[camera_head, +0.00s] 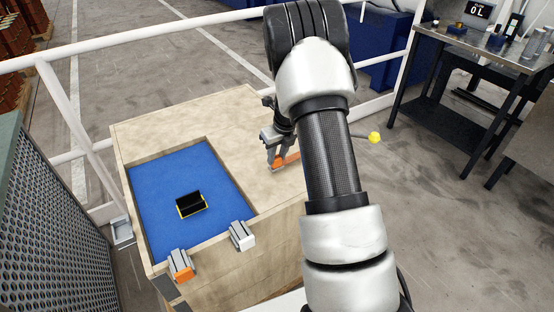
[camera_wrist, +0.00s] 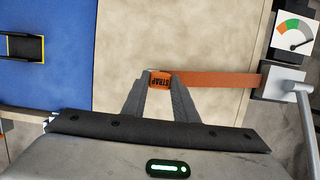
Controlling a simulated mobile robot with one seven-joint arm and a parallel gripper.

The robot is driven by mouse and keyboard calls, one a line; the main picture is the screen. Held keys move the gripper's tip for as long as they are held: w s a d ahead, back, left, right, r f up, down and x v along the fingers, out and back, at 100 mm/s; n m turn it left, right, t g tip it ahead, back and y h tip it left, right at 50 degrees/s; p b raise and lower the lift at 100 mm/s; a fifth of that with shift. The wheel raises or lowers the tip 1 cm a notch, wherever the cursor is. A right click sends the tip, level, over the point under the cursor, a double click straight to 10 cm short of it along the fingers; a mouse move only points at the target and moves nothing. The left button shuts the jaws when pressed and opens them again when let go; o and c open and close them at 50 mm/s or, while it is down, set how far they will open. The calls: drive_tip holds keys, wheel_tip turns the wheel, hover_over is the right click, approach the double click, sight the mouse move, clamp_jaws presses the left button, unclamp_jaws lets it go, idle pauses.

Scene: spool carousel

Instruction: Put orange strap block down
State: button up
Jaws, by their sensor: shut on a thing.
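The orange strap block (camera_wrist: 160,84), marked STRAP, sits between the fingertips of my gripper (camera_wrist: 161,90) in the wrist view. My gripper is shut on it, over the bare wooden top. An orange strap (camera_wrist: 222,80) runs from the block to a grey fitting (camera_wrist: 278,82) at the right. In the head view my gripper (camera_head: 272,157) is over the wooden top, right of the blue recess, with part of the orange (camera_head: 288,160) showing. I cannot tell whether the block touches the wood.
The wooden box top (camera_head: 225,118) has a blue-floored recess (camera_head: 160,190) holding a black-and-yellow holder (camera_head: 190,204). An orange-and-grey block (camera_head: 181,265) and a grey block (camera_head: 242,236) sit on the front edge. A dial gauge (camera_wrist: 293,35) is near the grey fitting. White rails stand behind.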

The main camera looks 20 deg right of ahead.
drive_tip(key=shift+f, duration=0.7)
drive_tip(key=shift+f, duration=0.15)
drive_tip(key=o, duration=1.1)
